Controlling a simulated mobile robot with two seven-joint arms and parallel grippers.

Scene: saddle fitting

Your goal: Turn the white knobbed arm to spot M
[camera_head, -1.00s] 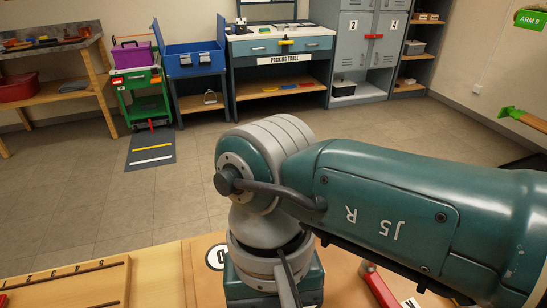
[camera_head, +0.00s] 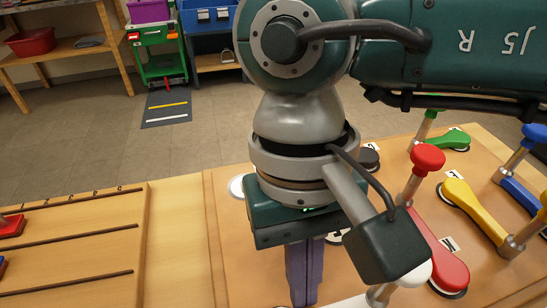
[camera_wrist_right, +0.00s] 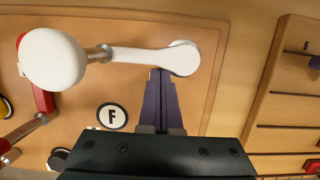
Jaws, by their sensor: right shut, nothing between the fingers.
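The white knobbed arm shows in the right wrist view. Its lever (camera_wrist_right: 140,56) runs level from a round pivot end at the right to a metal post and a large white ball knob (camera_wrist_right: 52,60) at the left. In the head view its knob (camera_head: 418,277) is partly hidden behind my wrist. My right gripper (camera_wrist_right: 163,76) points down with its purple fingers together and empty, their tips beside the lever near the pivot end. I cannot tell if they touch it. A spot marked F (camera_wrist_right: 112,116) lies below the lever. I can read no spot M. My left gripper is out of view.
Red (camera_head: 428,160), yellow (camera_head: 475,210), green (camera_head: 450,138) and blue (camera_head: 520,195) knobbed arms stand on the board (camera_head: 230,250) to the right. A slotted wooden tray (camera_head: 80,245) lies at the left. A pale disc (camera_head: 237,187) shows beside my arm.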

